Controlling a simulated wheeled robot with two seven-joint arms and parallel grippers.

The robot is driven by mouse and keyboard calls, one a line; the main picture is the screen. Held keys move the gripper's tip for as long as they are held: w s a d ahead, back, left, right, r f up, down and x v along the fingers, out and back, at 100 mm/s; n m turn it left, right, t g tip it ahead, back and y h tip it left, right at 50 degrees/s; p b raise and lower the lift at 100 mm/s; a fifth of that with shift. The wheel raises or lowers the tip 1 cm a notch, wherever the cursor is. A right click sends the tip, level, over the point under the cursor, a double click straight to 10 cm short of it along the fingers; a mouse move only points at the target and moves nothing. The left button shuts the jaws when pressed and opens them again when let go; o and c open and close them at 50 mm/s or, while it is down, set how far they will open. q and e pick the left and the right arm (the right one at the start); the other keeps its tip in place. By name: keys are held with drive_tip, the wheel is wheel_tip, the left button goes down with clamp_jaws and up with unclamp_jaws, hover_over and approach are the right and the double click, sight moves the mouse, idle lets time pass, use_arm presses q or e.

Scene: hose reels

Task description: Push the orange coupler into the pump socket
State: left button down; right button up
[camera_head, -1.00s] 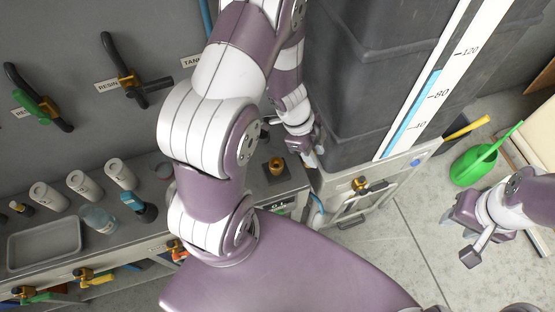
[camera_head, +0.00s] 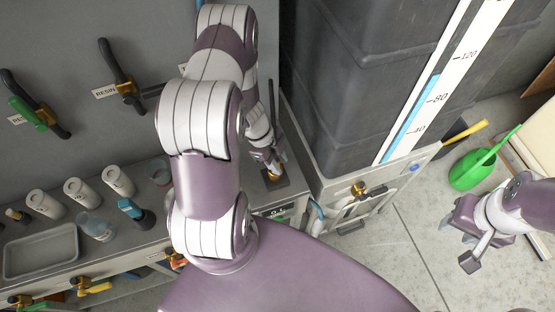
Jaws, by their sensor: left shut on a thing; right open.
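My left gripper (camera_head: 273,168) points down at a small brass-orange fitting (camera_head: 276,180) on the bench top, at the foot of the dark tank. Its jaws are shut at the top of this fitting. My fingers partly hide it, and I cannot tell whether it is the orange coupler. A brass fitting (camera_head: 359,188) sits on the grey panel below the tank; I cannot tell if it is the pump socket. An orange piece (camera_head: 173,260) shows at the bench's front edge, partly behind my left arm. My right gripper (camera_head: 459,243) is open and empty over the floor at the right.
The dark tank (camera_head: 345,90) with its level gauge stands right of my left arm. White cups (camera_head: 78,190), a grey tray (camera_head: 42,252) and a teal-capped bottle (camera_head: 133,208) stand on the bench. A green watering can (camera_head: 472,170) is on the floor. Black-levered valves (camera_head: 124,84) line the wall.

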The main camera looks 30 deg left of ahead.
use_arm(q)
drive_tip(key=c, duration=0.8)
unclamp_jaws()
drive_tip(key=w+p+v, duration=0.1)
drive_tip(key=p+v, duration=0.1)
drive_tip(key=v, duration=1)
drive_tip(key=w+d+r+n+t+y, duration=0.2)
drive_tip(key=w+r+n+t+y, duration=0.25)
drive_tip(key=w+r+n, duration=0.35)
drive_tip(key=s+d+r+n+g, duration=0.1)
drive_tip(key=s+d+n, duration=0.2)
drive_tip(key=s, duration=0.1)
drive_tip(key=s+d+r+n+g, duration=0.1)
drive_tip(key=s+d+r+n, duration=0.1)
drive_tip(key=s+d, duration=0.1)
drive_tip(key=s+d+r+n+g, duration=0.1)
drive_tip(key=s+d+r+n, duration=0.1)
drive_tip(key=s, duration=0.4)
drive_tip(key=shift+d+r+n+g, duration=0.2)
drive_tip(key=shift+d+n+g, duration=0.15)
drive_tip(key=shift+d+n, duration=0.4)
